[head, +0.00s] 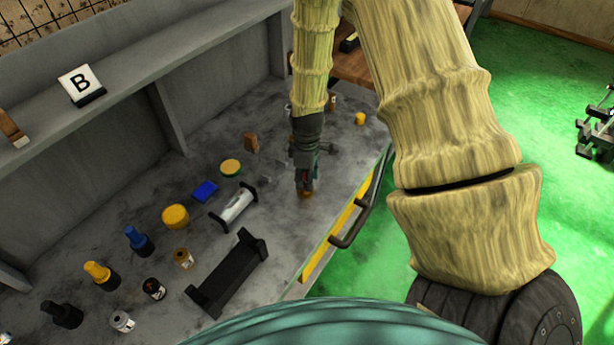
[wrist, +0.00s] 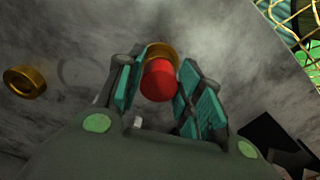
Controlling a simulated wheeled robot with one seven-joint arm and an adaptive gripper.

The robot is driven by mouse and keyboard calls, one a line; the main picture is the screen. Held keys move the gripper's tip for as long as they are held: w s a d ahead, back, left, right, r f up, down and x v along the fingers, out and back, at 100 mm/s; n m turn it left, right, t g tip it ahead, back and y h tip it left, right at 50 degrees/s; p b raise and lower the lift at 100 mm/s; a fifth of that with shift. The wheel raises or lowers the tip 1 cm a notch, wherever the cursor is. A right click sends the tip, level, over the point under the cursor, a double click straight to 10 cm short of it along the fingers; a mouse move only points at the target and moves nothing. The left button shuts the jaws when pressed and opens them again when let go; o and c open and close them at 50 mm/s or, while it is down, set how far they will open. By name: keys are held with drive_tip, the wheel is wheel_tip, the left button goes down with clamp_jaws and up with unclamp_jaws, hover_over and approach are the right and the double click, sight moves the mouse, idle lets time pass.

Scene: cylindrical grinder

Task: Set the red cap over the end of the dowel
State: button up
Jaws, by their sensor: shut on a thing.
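My gripper (head: 305,172) points down over the grey bench top, right of the middle of the bench. In the wrist view its two teal-padded fingers (wrist: 158,92) are shut on the red cap (wrist: 158,80), which sits between them. A round brass-coloured piece (wrist: 162,50) shows just beyond the cap, partly hidden by it. In the head view a small brownish-orange piece (head: 305,193) shows under the fingertips. I cannot tell whether this is the dowel or its holder, or whether the cap touches it.
A brass ring (wrist: 25,81) lies left in the wrist view. In the head view a white roller (head: 237,204), a black cradle (head: 230,275), a blue block (head: 205,190) and several bottles stand to the left. A yellow cylinder (head: 360,118) stands behind. A handle rail (head: 362,205) edges the bench.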

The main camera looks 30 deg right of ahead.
idle(0.4)
drive_tip(key=o, duration=0.9)
drive_tip(key=shift+r, duration=0.1)
drive_tip(key=shift+r, duration=5.9)
